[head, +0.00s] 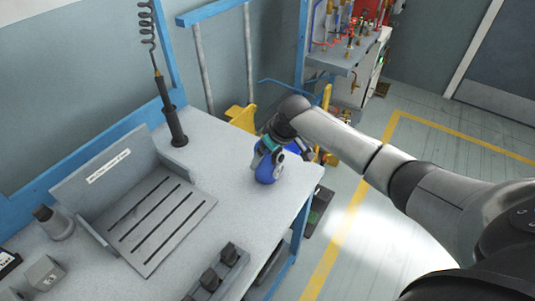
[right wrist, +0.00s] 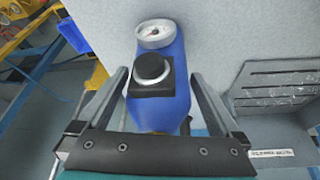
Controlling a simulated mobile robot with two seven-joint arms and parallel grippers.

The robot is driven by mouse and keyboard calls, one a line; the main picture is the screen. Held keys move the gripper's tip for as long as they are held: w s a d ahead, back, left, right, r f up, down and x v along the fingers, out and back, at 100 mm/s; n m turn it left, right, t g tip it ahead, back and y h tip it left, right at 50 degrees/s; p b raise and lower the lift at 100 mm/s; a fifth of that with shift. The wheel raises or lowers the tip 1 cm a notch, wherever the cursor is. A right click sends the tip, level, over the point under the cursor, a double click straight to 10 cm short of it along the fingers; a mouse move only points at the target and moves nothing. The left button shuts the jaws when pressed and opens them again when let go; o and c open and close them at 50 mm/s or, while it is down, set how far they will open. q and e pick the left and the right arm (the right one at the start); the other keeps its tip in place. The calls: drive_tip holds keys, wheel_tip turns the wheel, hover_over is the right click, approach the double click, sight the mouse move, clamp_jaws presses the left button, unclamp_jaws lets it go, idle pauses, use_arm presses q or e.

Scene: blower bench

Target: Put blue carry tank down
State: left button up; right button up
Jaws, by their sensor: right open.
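The blue carry tank (head: 266,172) stands on the grey bench top (head: 240,205) near its right end. In the right wrist view the tank (right wrist: 170,105) shows its round white gauge and a black knob on a square black base. My right gripper (right wrist: 158,80) is open, with one finger on each side of the tank and visible gaps beside it. In the head view my right gripper (head: 272,155) reaches down at the tank from the right, hiding its upper part. My left gripper is not in view.
A slotted grey tray with a labelled back panel (head: 108,170) lies left of the tank. A black upright tool (head: 173,125) on a coiled cord stands behind. Dark knobbed blocks (head: 215,270) sit at the front edge. Bench around the tank is clear.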

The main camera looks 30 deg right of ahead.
drive_tip(key=shift+r, duration=0.1)
drive_tip(key=p+v, duration=0.3)
drive_tip(key=v, duration=0.9)
drive_tip(key=shift+r, duration=0.2)
